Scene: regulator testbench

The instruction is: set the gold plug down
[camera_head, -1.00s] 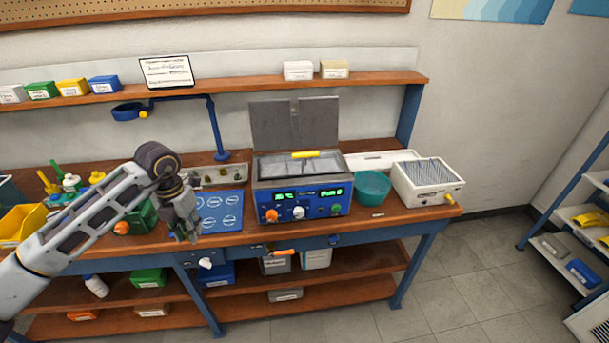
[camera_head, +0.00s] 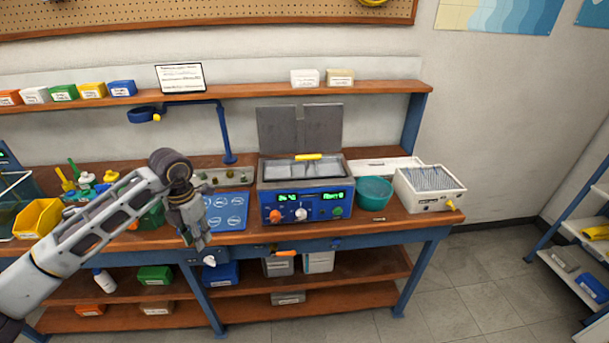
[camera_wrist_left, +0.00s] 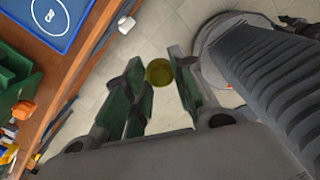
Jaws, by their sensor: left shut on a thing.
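The gold plug (camera_wrist_left: 159,72) is a round, dull yellow-gold disc between the two green-padded fingers of my left gripper (camera_wrist_left: 160,88) in the left wrist view. The gripper is shut on it. Floor tiles lie behind the plug there. In the head view my left gripper (camera_head: 200,240) hangs fingers down at the front edge of the bench, just left of the blue mat (camera_head: 232,222). The plug cannot be made out in that view. My right gripper is not in view.
The bench (camera_head: 375,230) carries a blue control unit (camera_head: 282,212), a teal bowl (camera_head: 374,191) and a white box with a grey ribbed top (camera_head: 428,189). A yellow bin (camera_head: 38,219) and several bottles stand at the left. An orange-handled tool (camera_head: 286,253) shows at the front edge.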

